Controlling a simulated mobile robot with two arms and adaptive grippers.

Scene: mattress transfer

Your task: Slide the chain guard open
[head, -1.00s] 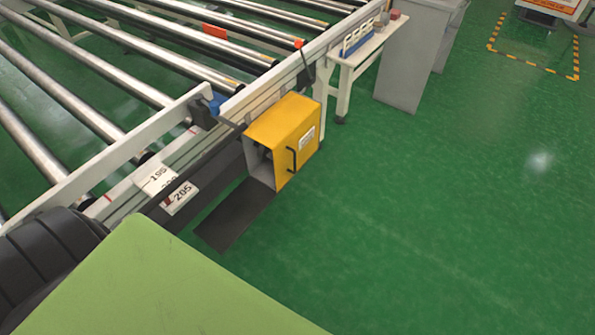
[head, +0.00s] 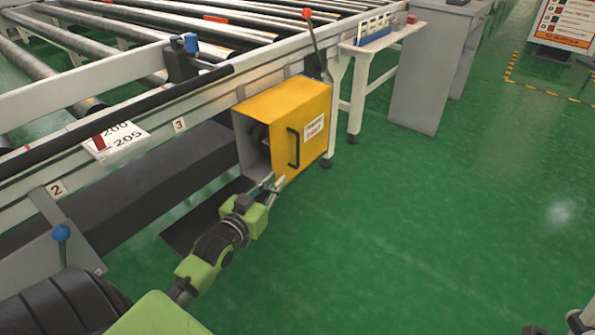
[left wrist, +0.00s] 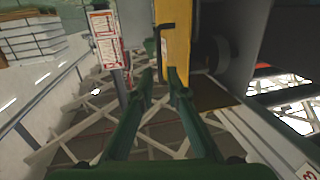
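The chain guard (head: 313,105) is a yellow box beside the conveyor in the head view, with a black handle (head: 293,148) on its front face. Its left side shows a grey opening. My left gripper (head: 270,183) is just below and in front of the handle, its fingers parted and empty. In the left wrist view, the left gripper (left wrist: 161,72) points at the yellow guard (left wrist: 178,45); the black handle (left wrist: 158,40) shows ahead near the fingertips. I cannot tell whether they touch. A small grey part at the head view's bottom right corner may be my right gripper; its fingers cannot be made out.
The roller conveyor (head: 120,60) runs along the left and back. A white side table (head: 378,45) and a grey cabinet (head: 428,75) stand behind the guard. The green floor (head: 440,220) on the right is clear.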

